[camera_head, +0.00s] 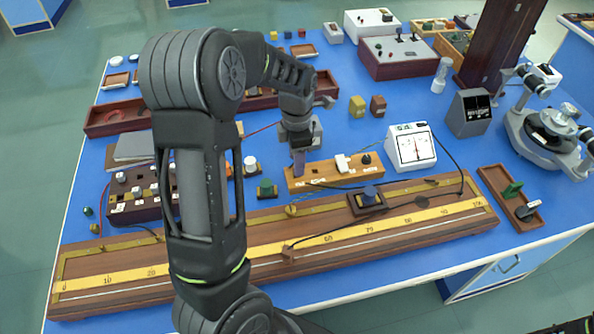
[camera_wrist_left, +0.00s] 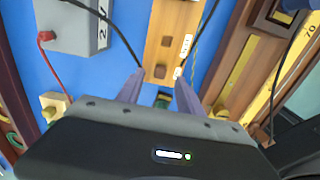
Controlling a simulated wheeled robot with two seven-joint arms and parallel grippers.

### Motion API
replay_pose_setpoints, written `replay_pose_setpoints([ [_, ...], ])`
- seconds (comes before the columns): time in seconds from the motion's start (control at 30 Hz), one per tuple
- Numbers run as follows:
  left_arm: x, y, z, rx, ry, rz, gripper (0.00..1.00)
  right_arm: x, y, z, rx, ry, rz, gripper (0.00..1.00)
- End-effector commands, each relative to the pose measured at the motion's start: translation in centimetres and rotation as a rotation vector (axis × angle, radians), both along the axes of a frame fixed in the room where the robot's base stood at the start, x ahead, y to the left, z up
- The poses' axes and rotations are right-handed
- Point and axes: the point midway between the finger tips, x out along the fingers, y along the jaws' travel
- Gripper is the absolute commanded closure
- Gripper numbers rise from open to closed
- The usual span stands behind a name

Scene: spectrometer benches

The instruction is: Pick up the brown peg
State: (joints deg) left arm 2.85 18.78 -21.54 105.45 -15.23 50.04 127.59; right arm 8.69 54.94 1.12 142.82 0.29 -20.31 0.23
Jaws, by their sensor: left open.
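A small brown peg (camera_wrist_left: 160,71) shows in the left wrist view on a light wooden block, just beyond my fingertips. The wooden block (camera_head: 322,179) lies behind the long wooden scale board in the head view; it also shows in the left wrist view (camera_wrist_left: 165,22). My left gripper (camera_head: 298,162) points down over the left end of this block and hides what is there. In the left wrist view its two fingers (camera_wrist_left: 158,88) are apart with nothing held between them.
The long scale board (camera_head: 390,214) runs across the front. A white meter (camera_head: 411,147) stands right of the block. A grey box (camera_wrist_left: 82,25) with black and red wires shows in the wrist view. A dark plug box (camera_head: 140,193) stands at left.

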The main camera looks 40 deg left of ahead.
Motion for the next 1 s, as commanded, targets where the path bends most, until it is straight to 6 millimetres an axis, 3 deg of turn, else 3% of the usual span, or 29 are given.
replay_pose_setpoints([
  [0.27,0.0,0.0,-3.1,0.0,0.001,0.0,0.56,-0.1,0.0,0.7,-0.003,0.003,-0.001,0.55],
  [0.83,0.1,-0.1,-3.2,0.0,0.0,0.0,0.56,-0.1,0.0,0.7,-0.002,0.003,-0.001,0.55],
  [1.0,0.1,0.0,-3.2,0.0,0.0,0.0,0.69,-0.1,0.0,0.7,-0.002,0.003,-0.001,0.55],
])
